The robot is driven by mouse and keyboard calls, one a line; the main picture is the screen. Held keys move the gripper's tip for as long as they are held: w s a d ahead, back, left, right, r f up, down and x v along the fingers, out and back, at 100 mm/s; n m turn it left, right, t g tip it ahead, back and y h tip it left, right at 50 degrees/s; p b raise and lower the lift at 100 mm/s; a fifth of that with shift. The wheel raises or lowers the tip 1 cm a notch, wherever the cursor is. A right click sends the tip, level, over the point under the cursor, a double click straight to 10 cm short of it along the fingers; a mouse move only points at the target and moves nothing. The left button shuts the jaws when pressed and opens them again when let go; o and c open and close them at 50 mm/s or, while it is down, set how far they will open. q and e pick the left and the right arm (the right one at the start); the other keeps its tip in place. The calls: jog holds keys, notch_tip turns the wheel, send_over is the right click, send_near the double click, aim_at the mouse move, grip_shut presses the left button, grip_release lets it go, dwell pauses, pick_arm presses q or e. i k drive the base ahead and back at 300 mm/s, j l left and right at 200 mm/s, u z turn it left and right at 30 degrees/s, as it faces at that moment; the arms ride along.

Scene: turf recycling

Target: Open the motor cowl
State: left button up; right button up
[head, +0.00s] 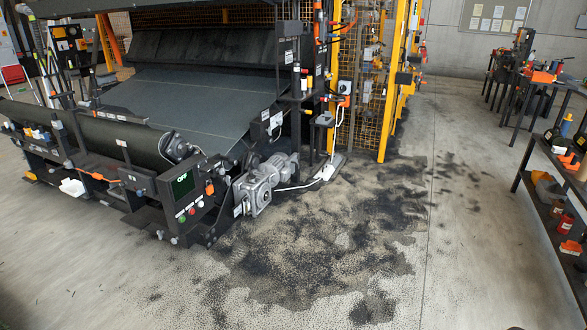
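A grey motor and gearbox unit (259,192) sits low at the near right corner of the turf machine, just right of a control panel (184,190) whose screen seems to read "OFF". The rounded, finned part at its back right may be the motor cowl (286,165); it looks closed, but it is too small to be sure. A pale cable runs from the unit to a small box on the floor. Neither of my grippers is in view.
A black roller (85,133) and the machine frame stand left of the motor. A yellow post (393,85) with mesh guarding rises behind. Dark crumbs (330,245) cover the open floor in front. A shelf (545,205) with tools and containers stands at right.

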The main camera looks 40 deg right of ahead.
aim_at(297, 166)
jog(key=i+l+z, duration=0.4)
jog(key=l, duration=0.15)
jog(key=i+l+z, duration=0.8)
jog(key=i, duration=0.25)
jog(key=i+z, duration=0.45)
jog(key=i, duration=1.75)
jog(key=i+l+u, duration=0.1)
jog(key=i+u, duration=0.25)
jog(key=i, duration=0.2)
jog(key=i+l+u, duration=0.25)
jog(key=i+u, duration=0.15)
jog(key=i+l+u, duration=0.35)
jog(key=i, duration=0.25)
